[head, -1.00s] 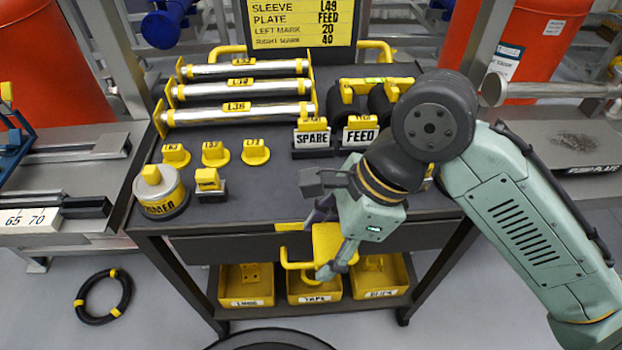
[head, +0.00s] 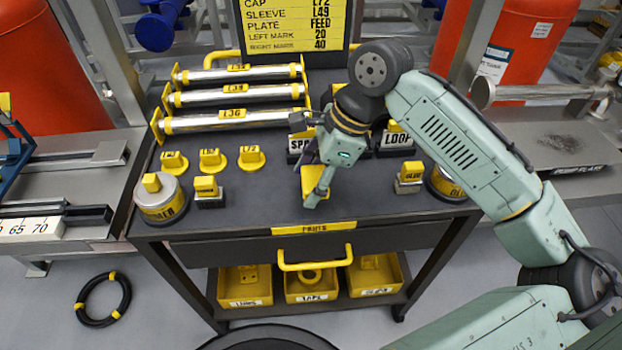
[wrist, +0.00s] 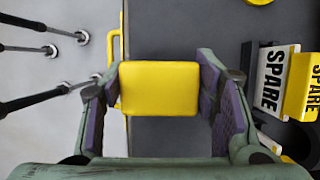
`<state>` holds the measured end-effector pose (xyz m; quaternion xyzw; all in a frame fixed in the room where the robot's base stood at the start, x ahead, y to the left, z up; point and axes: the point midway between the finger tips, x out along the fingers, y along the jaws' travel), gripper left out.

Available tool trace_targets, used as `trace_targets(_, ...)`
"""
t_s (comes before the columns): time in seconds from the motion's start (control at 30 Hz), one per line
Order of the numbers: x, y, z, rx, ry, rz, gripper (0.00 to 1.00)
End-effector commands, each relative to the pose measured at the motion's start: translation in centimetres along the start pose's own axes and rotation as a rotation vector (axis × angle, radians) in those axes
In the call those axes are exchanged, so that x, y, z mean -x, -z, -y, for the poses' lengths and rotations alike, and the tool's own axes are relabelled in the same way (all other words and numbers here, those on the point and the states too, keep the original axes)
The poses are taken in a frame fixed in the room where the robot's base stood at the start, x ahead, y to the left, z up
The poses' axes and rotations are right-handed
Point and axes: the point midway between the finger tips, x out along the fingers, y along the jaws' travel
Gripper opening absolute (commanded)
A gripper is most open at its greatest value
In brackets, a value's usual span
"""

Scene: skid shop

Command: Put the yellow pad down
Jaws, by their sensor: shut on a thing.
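The yellow pad (head: 315,180) is a flat, square-edged block held in my gripper (head: 316,184). In the head view it hangs over the dark cart top (head: 270,205), near its front middle. In the wrist view the pad (wrist: 158,88) sits between the two purple-lined fingers, and my gripper (wrist: 160,100) is shut on it. The cart top shows below the pad there; I cannot tell how large the gap is.
A SPARE block (wrist: 272,80) stands right of the fingers in the wrist view. A LOOP block (head: 396,139), yellow caps (head: 212,160) and silver rollers (head: 235,119) stand on the top. Bare surface lies left of the gripper. A drawer handle (head: 315,262) juts out in front.

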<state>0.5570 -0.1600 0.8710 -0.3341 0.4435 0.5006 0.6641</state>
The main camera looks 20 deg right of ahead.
Motion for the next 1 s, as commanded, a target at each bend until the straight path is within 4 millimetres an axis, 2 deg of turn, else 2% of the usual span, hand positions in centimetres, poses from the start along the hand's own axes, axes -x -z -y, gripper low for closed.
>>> trace_targets(0.13,0.0,0.0,2.0,-0.001,-0.001,-0.002,0.24)
trace_targets(0.23,-1.8,0.8,1.7,-0.005,-0.001,-0.001,0.24)
trace_targets(0.4,-2.8,1.1,1.7,-0.002,0.001,0.0,0.24)
trace_targets(1.0,-4.1,1.7,1.7,-0.003,-0.001,0.0,0.24)
